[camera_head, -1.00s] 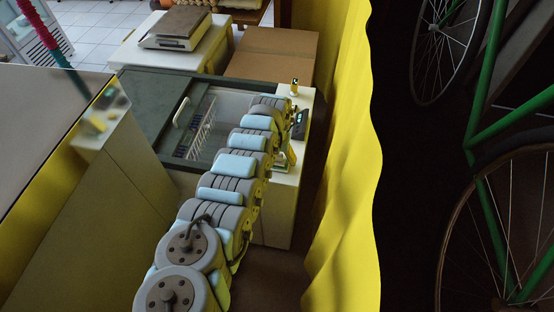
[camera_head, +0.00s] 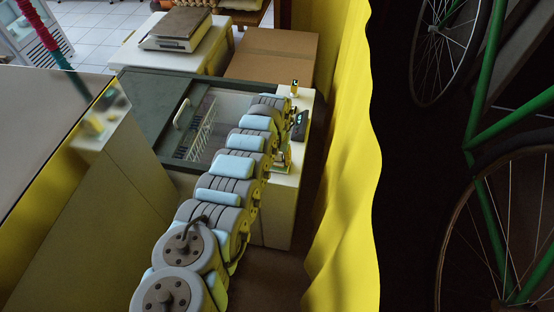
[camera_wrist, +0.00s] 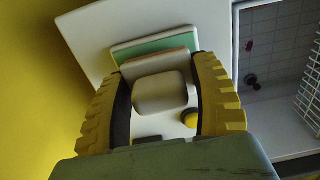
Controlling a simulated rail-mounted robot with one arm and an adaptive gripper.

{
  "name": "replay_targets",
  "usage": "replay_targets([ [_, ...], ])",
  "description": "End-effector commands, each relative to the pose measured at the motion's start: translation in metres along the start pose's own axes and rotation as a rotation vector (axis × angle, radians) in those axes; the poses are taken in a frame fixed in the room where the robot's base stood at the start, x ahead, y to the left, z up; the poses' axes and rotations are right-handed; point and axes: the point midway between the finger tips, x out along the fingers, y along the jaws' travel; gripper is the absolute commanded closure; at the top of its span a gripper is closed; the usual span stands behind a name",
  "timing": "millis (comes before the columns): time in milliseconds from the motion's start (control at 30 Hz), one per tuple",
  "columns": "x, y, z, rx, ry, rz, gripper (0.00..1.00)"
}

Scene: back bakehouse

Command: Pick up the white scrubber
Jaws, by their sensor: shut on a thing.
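The white scrubber (camera_wrist: 160,93) is a pale rounded block between the two yellow toothed fingers of my gripper (camera_wrist: 164,76) in the wrist view. My gripper is shut on it, with a finger at each side. A white counter top (camera_wrist: 88,28) lies behind it; I cannot tell whether the scrubber touches it. In the head view my arm hides most of the gripper and the scrubber.
A small yellow round thing (camera_wrist: 189,118) is beside the right finger. An open-topped basin with a wire rack (camera_head: 201,128) is left of my arm. A yellow curtain (camera_head: 345,170) hangs close on the right.

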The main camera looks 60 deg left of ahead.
Motion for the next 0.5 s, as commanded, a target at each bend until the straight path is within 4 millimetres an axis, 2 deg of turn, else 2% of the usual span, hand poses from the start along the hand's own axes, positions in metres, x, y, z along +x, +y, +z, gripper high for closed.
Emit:
replay_targets([
  [167, -0.026, -0.001, -0.001, 0.000, 0.003, 0.001, 0.72],
  [267, -0.026, -0.001, 0.006, 0.001, -0.002, 0.001, 0.72],
  [500, -0.045, -0.002, 0.017, -0.003, 0.004, 0.004, 0.72],
])
